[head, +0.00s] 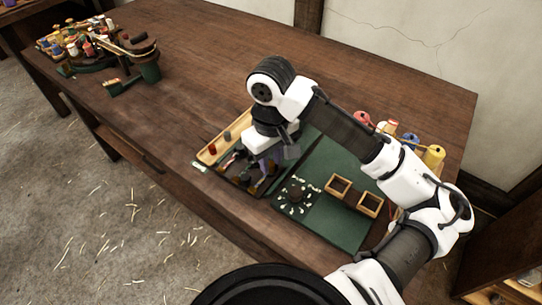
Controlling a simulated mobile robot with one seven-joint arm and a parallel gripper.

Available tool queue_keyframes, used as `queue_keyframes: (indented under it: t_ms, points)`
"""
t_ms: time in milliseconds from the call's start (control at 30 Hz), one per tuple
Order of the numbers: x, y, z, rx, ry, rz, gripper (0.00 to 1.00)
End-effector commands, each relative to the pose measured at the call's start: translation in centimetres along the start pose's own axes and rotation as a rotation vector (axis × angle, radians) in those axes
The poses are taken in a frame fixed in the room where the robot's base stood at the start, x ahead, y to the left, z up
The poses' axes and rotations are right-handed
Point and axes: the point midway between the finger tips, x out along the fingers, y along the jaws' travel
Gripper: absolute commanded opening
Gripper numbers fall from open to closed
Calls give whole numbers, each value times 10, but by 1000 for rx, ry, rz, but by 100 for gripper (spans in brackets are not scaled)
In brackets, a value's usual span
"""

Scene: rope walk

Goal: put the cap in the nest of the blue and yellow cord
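My gripper (268,170) points down over a dark tray (232,178) on the long wooden table. Its fingertips are small and partly hidden, so I cannot tell whether they are open or hold anything. Several small pieces lie in the dark tray around it; I cannot make out which is the cap. Two square wooden frames, a left one (339,186) and a right one (370,204), sit on a green mat (347,231) to the right of my gripper. They may be the nests; no cord colours can be read there. A blue spool (409,138) and a yellow spool (433,156) stand behind my arm.
A pale wooden tray (208,156) with small pieces lies left of the gripper. A red spool (362,119) stands at the back.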

Motion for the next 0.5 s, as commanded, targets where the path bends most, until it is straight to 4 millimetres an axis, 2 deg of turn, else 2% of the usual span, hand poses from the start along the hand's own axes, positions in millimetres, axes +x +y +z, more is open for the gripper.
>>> queue_keyframes:
  t_ms: [33, 100, 367, 500]
  points:
    - [0, 0, 0, 0, 0, 0, 31]
    - [0, 0, 0, 0, 0, 0, 38]
    - [-1, 0, 0, 0, 0, 0, 38]
    - [-13, 1, 0, 0, 0, 3, 38]
